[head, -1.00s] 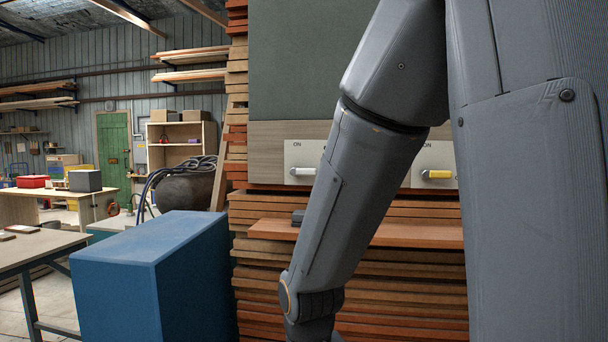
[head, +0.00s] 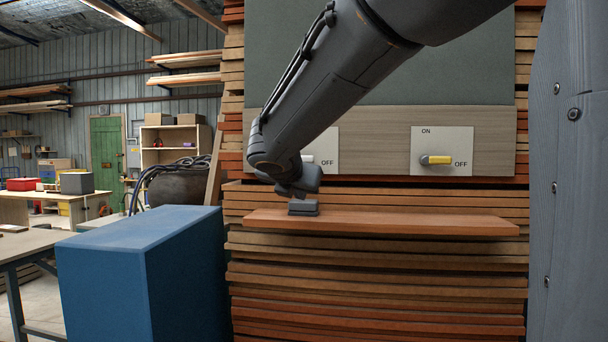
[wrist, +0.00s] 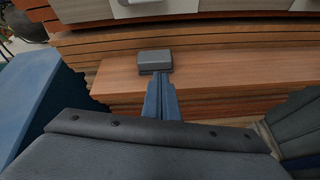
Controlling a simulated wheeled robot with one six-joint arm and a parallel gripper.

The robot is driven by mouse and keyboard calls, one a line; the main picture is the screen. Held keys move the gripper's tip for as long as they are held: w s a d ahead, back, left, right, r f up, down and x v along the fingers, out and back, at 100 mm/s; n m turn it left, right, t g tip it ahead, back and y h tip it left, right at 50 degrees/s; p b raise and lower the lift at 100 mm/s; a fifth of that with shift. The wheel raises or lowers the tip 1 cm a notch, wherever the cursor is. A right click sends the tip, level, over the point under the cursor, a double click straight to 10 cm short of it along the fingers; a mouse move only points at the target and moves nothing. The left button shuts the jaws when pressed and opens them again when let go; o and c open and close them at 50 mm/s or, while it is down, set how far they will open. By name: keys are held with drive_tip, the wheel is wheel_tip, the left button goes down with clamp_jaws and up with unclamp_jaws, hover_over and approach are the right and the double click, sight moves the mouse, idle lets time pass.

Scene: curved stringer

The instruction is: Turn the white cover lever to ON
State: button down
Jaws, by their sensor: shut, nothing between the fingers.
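The white lever (head: 308,159) is on a white plate (head: 329,150) on the wooden board. My arm hides its left part and the ON label. Its visible end points right, toward OFF. The plate's lower part shows at the top of the wrist view (wrist: 150,9). A yellow lever (head: 436,160) on a second plate to the right also points to OFF, with ON above it. My gripper (wrist: 161,78) is shut and empty, low in front of the board. Its fingertips appear just short of a grey block in the wrist view; I cannot tell whether they touch.
The grey block (head: 303,207) sits on a brown ledge (head: 400,222) below the levers. Stacked planks stand behind and below it. A large blue box (head: 140,265) stands at the left. The space before the yellow lever looks clear.

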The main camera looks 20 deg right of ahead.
drive_tip(key=r+n, duration=0.1)
drive_tip(key=r, duration=0.1)
drive_tip(key=w+r+n+t, duration=0.1)
drive_tip(key=r, duration=0.2)
drive_tip(key=shift+w+d+n+h, duration=0.2)
drive_tip(key=shift+n+h, duration=0.1)
drive_tip(key=shift+h, duration=0.1)
drive_tip(key=x, duration=1)
drive_tip(key=shift+w+d+f+p, duration=0.1)
drive_tip(key=shift+p, duration=0.2)
wheel_tip(320, 180, up, 3)
drive_tip(key=shift+f+p, duration=0.1)
drive_tip(key=shift+p, duration=0.7)
drive_tip(key=shift+r+p, duration=0.4)
drive_tip(key=shift+r, duration=0.2)
